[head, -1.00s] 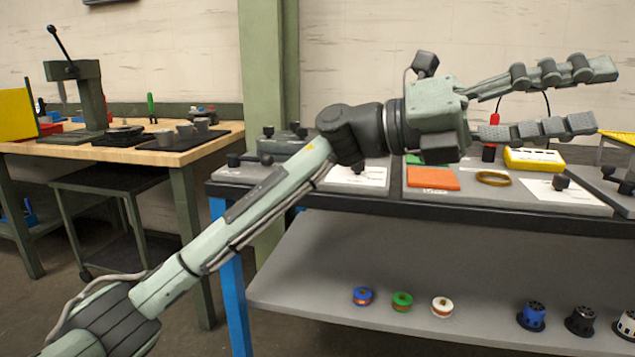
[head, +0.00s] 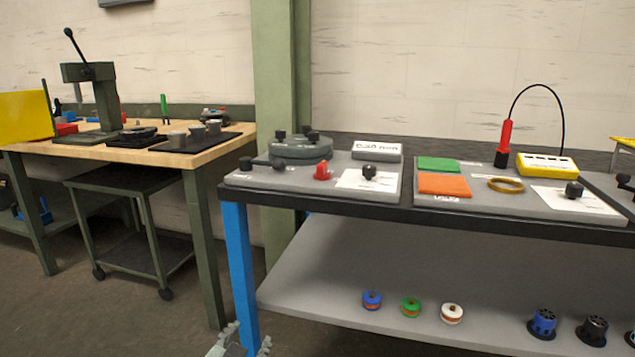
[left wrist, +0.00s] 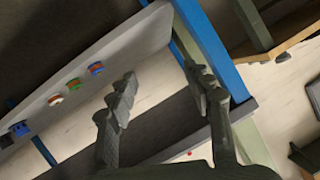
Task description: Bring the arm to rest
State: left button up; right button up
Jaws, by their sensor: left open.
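My left gripper (head: 247,338) shows only at the bottom edge of the head view, low in front of the blue leg of the grey workbench. Its two fingers stand apart and most of the arm is out of the picture. In the left wrist view the same gripper (left wrist: 160,78) has its fingers wide apart with nothing between them. The bench and its lower shelf lie beyond the fingers there. My right gripper is in neither view.
The grey bench has a blue leg (head: 239,280) and a lower shelf (head: 320,265) holding coloured spools and motors. A red probe (head: 505,140) and yellow meter (head: 547,165) stand on top. A wooden table (head: 180,157) is at left. Floor between them is partly clear.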

pick_arm(q)
jog(key=s+a+f+n+g, duration=0.1)
jog(key=s+a+f+g, duration=0.2)
jog(key=s+f, duration=0.3)
jog(key=s+a+f+n+g+y, duration=0.1)
jog(key=s+a+f+g, duration=0.3)
jog(key=s, duration=0.9)
jog(key=s+a+f+n+g+y, duration=0.1)
jog(key=s+a+f+g, duration=0.2)
jog(key=s+a+f, duration=0.3)
jog(key=s+f, duration=0.4)
jog(key=shift+s+n+g, duration=0.2)
jog(key=shift+n+g, duration=0.1)
jog(key=shift+n, duration=0.1)
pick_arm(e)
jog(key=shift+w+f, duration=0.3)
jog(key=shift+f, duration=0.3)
pick_arm(q)
jog(key=shift+d, duration=0.1)
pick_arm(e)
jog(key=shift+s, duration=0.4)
